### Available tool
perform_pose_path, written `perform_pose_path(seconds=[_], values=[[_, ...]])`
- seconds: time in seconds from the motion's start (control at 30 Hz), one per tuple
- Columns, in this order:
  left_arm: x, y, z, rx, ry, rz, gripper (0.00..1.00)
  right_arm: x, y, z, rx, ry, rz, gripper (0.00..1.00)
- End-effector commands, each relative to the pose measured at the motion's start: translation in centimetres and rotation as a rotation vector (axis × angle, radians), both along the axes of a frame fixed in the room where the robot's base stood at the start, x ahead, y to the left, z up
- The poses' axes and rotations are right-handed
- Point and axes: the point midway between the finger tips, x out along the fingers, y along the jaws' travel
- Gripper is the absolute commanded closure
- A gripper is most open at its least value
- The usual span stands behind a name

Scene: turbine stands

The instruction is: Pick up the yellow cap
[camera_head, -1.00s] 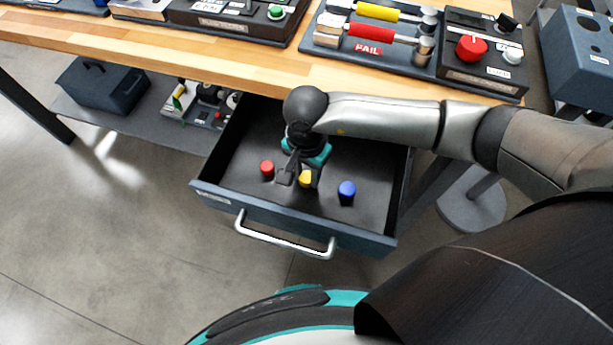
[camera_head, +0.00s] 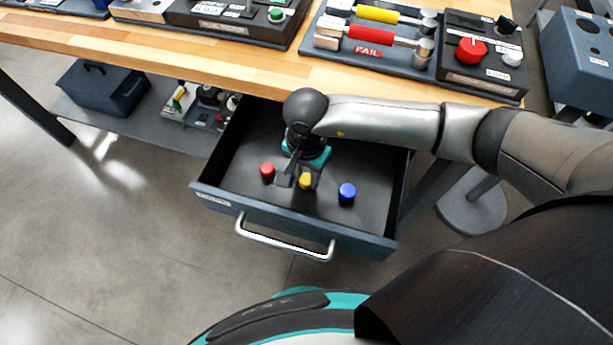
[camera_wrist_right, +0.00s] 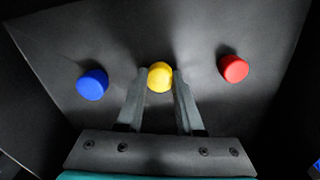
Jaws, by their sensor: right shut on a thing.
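The yellow cap (camera_head: 305,181) is in the open drawer (camera_head: 222,203), between the red cap (camera_head: 267,170) and the blue cap (camera_head: 347,193). My right gripper (camera_head: 297,180) reaches down into the drawer and is shut on the yellow cap. In the right wrist view the yellow cap (camera_wrist_right: 160,76) sits between the two fingertips of the gripper (camera_wrist_right: 160,82). There the blue cap (camera_wrist_right: 92,84) lies to the left and the red cap (camera_wrist_right: 234,68) to the right, both apart from the fingers. Whether the yellow cap touches the drawer floor I cannot tell. My left gripper is not in view.
The wooden workbench (camera_head: 220,52) overhangs the back of the drawer and carries several control panels. The drawer's metal handle (camera_head: 285,240) faces the front. A blue-grey toolbox (camera_head: 100,88) stands on a lower shelf at left.

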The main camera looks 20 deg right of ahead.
Motion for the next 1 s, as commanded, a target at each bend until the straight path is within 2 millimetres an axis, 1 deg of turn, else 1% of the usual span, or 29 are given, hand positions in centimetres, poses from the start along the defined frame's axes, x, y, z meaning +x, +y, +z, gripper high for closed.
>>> perform_pose_path(seconds=[0.17,0.27,0.33,0.47,0.6,0.8,0.9,1.0], values=[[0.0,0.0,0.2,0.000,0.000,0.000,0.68,0.1,0.0,0.8,0.000,-0.001,0.000,1.00],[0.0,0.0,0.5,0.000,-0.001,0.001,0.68,0.1,0.0,1.9,0.001,-0.002,0.001,1.00],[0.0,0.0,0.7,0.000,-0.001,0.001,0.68,0.1,0.0,3.1,0.001,-0.004,0.001,1.00],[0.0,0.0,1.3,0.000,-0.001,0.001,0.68,0.2,0.0,6.3,0.001,-0.006,0.002,1.00],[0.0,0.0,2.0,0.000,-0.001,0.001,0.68,0.2,0.0,10.6,0.002,-0.008,0.002,1.00],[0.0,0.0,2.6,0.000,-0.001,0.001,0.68,0.2,0.0,15.8,0.001,-0.006,0.000,1.00],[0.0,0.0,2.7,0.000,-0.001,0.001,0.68,0.1,0.0,17.7,0.000,-0.004,0.002,1.00],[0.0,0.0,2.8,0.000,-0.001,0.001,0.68,0.1,0.0,18.9,0.001,-0.003,0.000,1.00]])
